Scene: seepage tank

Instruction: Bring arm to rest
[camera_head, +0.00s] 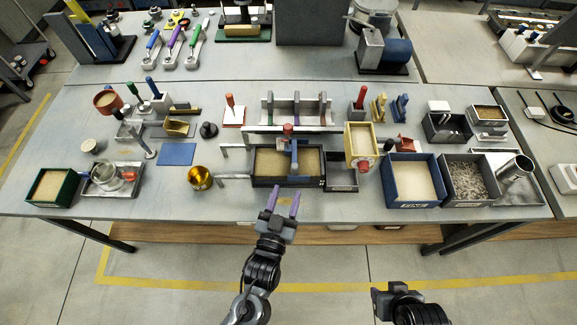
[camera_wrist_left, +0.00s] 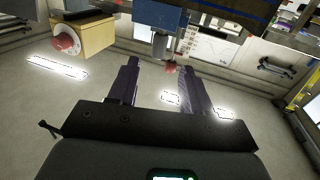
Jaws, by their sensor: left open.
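My left gripper (camera_head: 284,193) is open and empty, with two purple fingers pointing at the table's front edge. It is just in front of the dark tank (camera_head: 262,182) of sand. In the left wrist view the fingers (camera_wrist_left: 158,66) stand apart with nothing between them. My right gripper (camera_head: 379,303) shows only as a dark shape at the bottom, off the table; its fingers cannot be made out.
The floor (camera_head: 160,300) in front is clear.

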